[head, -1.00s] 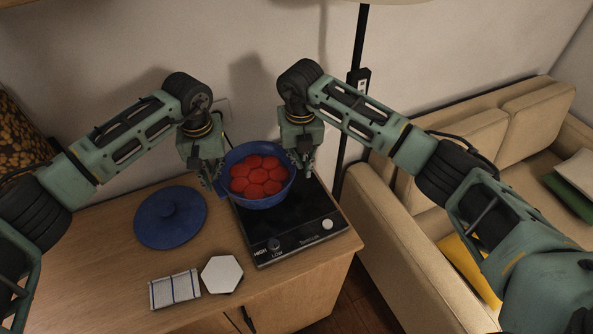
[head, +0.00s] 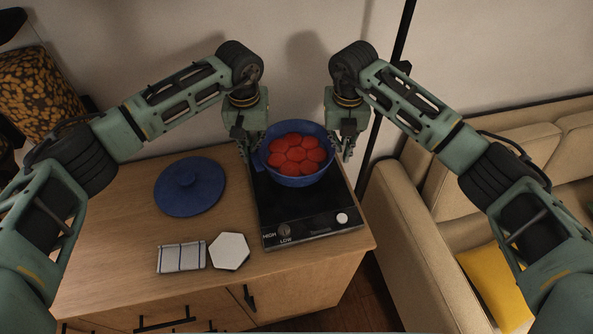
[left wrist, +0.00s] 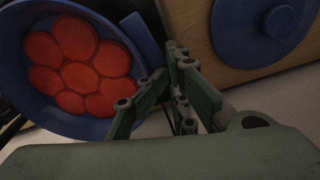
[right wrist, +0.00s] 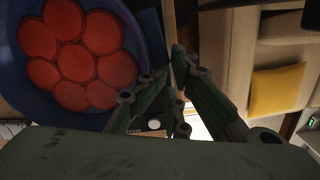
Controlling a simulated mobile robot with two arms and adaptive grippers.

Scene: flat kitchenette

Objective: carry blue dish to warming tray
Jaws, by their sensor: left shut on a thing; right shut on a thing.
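The blue dish (head: 291,181), filled with red round pieces, is over the back half of the black warming tray (head: 318,220). It looks level; I cannot tell whether its base touches the tray. My left gripper (head: 256,158) is shut on the dish's left side, and my right gripper (head: 335,148) is shut on its right side. The dish's blue wall also shows in the left wrist view (left wrist: 137,35) and in the right wrist view (right wrist: 153,35), beside the fingers. The tray's knobs face the front, uncovered.
A blue lid (head: 190,190) lies on the wooden cabinet top (head: 120,215) left of the tray. A striped cloth (head: 181,257) and a white hexagonal piece (head: 229,251) lie near the front edge. A beige sofa (head: 425,235) and a dark pole (head: 390,95) stand to the right.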

